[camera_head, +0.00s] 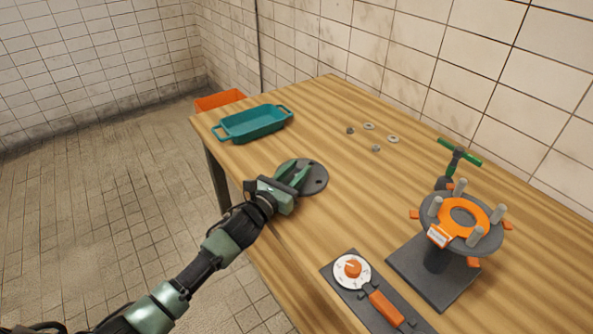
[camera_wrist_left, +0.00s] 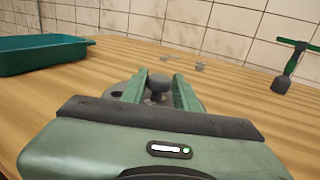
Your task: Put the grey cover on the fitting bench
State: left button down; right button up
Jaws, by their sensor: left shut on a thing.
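The grey cover (camera_head: 317,178) is a round dark disc with small holes, low over or on the wooden fitting bench (camera_head: 300,132) near its left edge. My left gripper (camera_head: 297,178) is at the cover's near left side, its green fingers shut on the cover. In the left wrist view the fingers (camera_wrist_left: 160,90) close around a dark knob of the cover (camera_wrist_left: 157,84). The disc is partly hidden behind the fingers. I cannot tell whether it touches the wood. My right gripper is in neither view.
A teal tray (camera_head: 252,134) stands at the bench's far left, with an orange bin (camera_head: 219,100) beyond. Several washers and nuts (camera_head: 369,126) lie mid-bench. A flange stand with an orange ring (camera_head: 461,222), a green-handled tool (camera_head: 458,153) and a dial plate (camera_head: 366,294) occupy the right and front.

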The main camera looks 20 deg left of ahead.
pick_arm(q)
jog(key=c, duration=1.4)
grip_release()
jog(key=shift+f, duration=0.2)
jog(key=shift+c, duration=0.2)
jog(key=o, duration=0.4)
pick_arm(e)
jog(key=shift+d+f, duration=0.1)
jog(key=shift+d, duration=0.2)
pick_arm(q)
jog(key=shift+r, duration=0.1)
jog(key=shift+r, duration=0.1)
jog(key=b+v, duration=0.1)
jog(key=v, duration=1)
jog(key=shift+s, duration=0.1)
jog(key=shift+s+a+r, duration=0.1)
jog(key=shift+s+a, duration=0.05)
jog(key=shift+s, duration=0.25)
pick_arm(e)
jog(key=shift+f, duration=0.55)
